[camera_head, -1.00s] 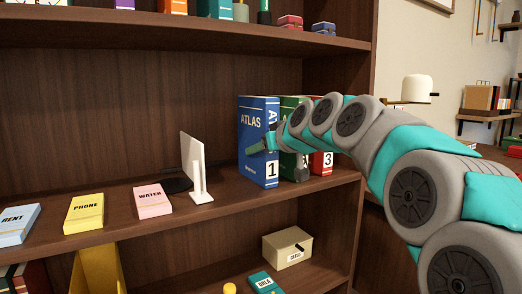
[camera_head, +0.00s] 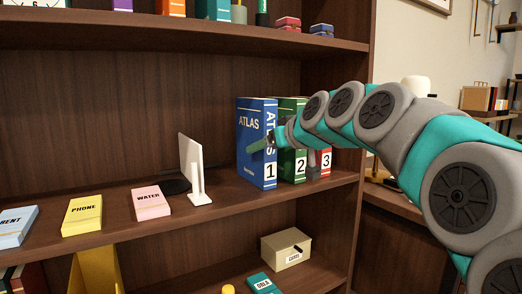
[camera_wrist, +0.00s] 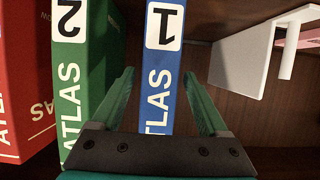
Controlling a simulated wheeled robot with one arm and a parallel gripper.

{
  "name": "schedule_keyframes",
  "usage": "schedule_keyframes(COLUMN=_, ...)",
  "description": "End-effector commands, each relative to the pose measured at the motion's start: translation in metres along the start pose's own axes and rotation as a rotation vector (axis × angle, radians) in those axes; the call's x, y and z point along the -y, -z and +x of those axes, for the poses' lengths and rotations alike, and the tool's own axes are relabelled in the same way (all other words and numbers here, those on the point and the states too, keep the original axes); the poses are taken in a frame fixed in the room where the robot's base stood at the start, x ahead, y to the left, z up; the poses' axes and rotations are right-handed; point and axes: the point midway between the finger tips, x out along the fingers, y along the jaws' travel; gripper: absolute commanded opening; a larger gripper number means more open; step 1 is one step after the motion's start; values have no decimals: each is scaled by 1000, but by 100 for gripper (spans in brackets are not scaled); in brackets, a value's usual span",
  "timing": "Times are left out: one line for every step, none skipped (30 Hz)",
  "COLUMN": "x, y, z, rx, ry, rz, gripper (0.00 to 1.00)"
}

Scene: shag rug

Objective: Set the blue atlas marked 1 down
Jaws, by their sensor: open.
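The blue atlas marked 1 (camera_head: 256,165) stands upright on the middle shelf, at the left end of a row of atlases. The green atlas marked 2 (camera_head: 299,166) and the red atlas marked 3 (camera_head: 326,160) stand to its right. My gripper (camera_wrist: 160,78) is open. In the wrist view its two fingers lie on either side of the blue spine (camera_wrist: 161,80), the left one in front of the green atlas (camera_wrist: 92,70). Whether the fingers touch the blue atlas I cannot tell. In the head view one finger shows against its left cover; the other is hidden.
A white upright panel on a stand (camera_head: 192,168) stands left of the atlases, with bare shelf between. Pink WATER (camera_head: 152,202), yellow PHONE (camera_head: 82,214) and blue RENT (camera_head: 17,226) boxes lie further left. A shelf side wall (camera_head: 346,220) is close on the right.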

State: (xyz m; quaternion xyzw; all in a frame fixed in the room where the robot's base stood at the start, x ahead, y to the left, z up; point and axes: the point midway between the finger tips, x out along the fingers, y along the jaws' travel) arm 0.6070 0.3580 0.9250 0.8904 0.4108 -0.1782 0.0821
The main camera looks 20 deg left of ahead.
Motion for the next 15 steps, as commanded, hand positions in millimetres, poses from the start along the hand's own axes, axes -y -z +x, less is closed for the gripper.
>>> schedule_keyframes(x=0, y=0, z=-11, rx=-1, ry=-1, rz=0, gripper=77)
schedule_keyframes(x=0, y=0, z=-17, rx=-1, ry=-1, rz=0, gripper=77)
schedule_keyframes(x=-1, y=1, z=-26, rx=-3, ry=-2, rz=0, gripper=77)
schedule_keyframes(x=-1, y=2, z=-32, rx=-5, ry=-2, rz=-1, gripper=77)
schedule_keyframes(x=-1, y=2, z=-39, rx=-6, ry=-2, rz=0, gripper=77)
schedule_keyframes(x=-1, y=2, z=-46, rx=-6, ry=-2, rz=0, gripper=77)
schedule_keyframes(x=-1, y=2, z=-51, rx=-6, ry=-2, rz=0, gripper=77)
schedule_keyframes(x=-1, y=2, z=-56, rx=-6, ry=-2, rz=0, gripper=77)
schedule_keyframes(x=-1, y=2, z=-62, rx=-7, ry=-2, rz=0, gripper=77)
schedule_keyframes(x=-1, y=2, z=-66, rx=-6, ry=-2, rz=0, gripper=77)
schedule_keyframes(x=-1, y=2, z=-70, rx=-6, ry=-2, rz=0, gripper=77)
schedule_keyframes(x=-1, y=2, z=-74, rx=-6, ry=-2, rz=0, gripper=77)
schedule_keyframes(x=-1, y=2, z=-76, rx=-6, ry=-2, rz=0, gripper=77)
schedule_keyframes(x=-1, y=1, z=-77, rx=-5, ry=-2, rz=0, gripper=77)
schedule_keyframes(x=-1, y=1, z=-78, rx=-4, ry=-2, rz=0, gripper=77)
